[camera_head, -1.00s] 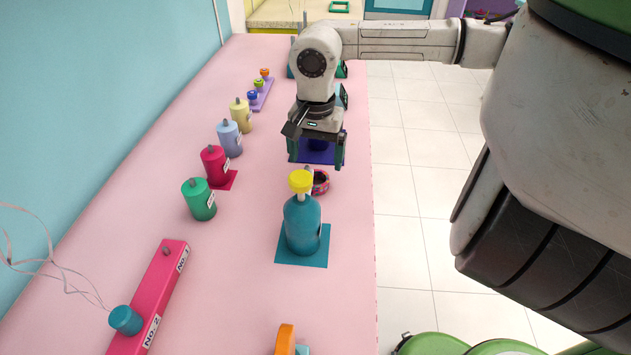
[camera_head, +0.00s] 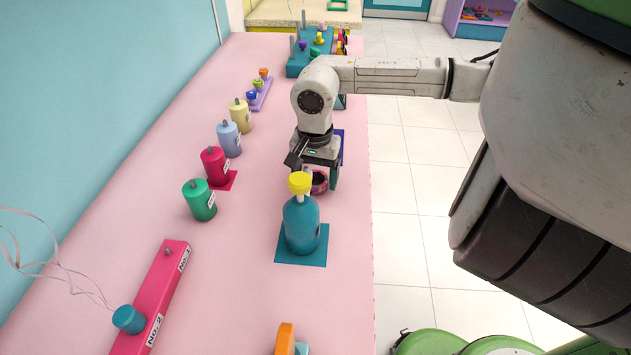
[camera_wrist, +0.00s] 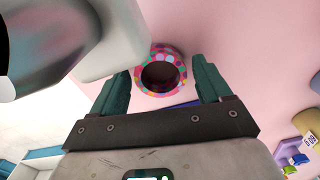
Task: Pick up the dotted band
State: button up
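The dotted band (camera_wrist: 145,84) is a pink ring with many-coloured dots and a dark opening. In the wrist view it lies between the two spread green fingers of my gripper (camera_wrist: 160,92), with a gap to each finger visible. In the head view the dotted band (camera_head: 320,182) is on the pink table, just behind the blue bottle and partly hidden by it. My gripper (camera_head: 318,178) is open and points down around the band. I cannot tell how far the fingertips are above the table.
A blue bottle with a yellow cap (camera_head: 302,225) stands on a teal square close in front of my gripper. Green (camera_head: 200,200), red (camera_head: 215,166), lavender (camera_head: 229,139) and yellow (camera_head: 241,116) canisters line the left. The table's right edge is near.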

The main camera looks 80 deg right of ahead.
jog(key=c, duration=0.8)
